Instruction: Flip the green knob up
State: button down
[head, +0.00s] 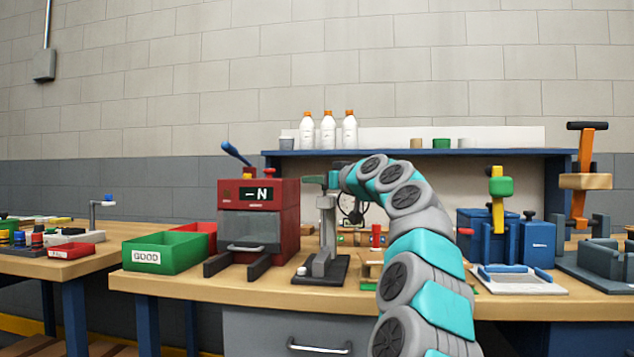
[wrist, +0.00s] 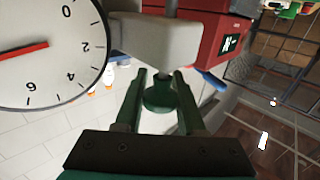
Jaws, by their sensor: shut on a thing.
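The green knob (wrist: 160,97) is a dark round disc on a short stem in the wrist view. It sits under a pale grey block (wrist: 158,38). My gripper (wrist: 160,76) has one dark green finger on each side of the knob and is shut on it. In the head view my arm reaches over the bench to the top of a grey stand (head: 327,220) on a dark base. Green shows at the stand's top, but I cannot tell knob from finger there. A white dial (wrist: 45,55) with a red needle fills the upper left of the wrist view.
A red machine (head: 262,205) with a blue lever stands just left of the grey stand. A green bin (head: 165,252) is farther left on the bench (head: 190,285). Blue boxes (head: 487,238) and a white tray (head: 517,280) stand to the right. Bottles (head: 328,132) stand on the shelf behind.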

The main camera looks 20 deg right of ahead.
notch_tip(320, 180, up, 5)
jog(key=p, duration=0.3)
jog(key=shift+f, duration=0.1)
jog(key=c, duration=0.5)
grip_release()
jog(key=shift+s+f, duration=0.1)
jog(key=shift+s, duration=0.05)
jog(key=shift+s+d+f+b, duration=0.1)
jog(key=shift+s+d+b, duration=0.05)
jog(key=shift+s+b, duration=0.35)
jog(key=s+d+b, duration=0.1)
jog(key=s, duration=0.5)
jog(key=shift+s+b, duration=0.2)
jog(key=shift+b, duration=0.15)
jog(key=shift+d, duration=0.1)
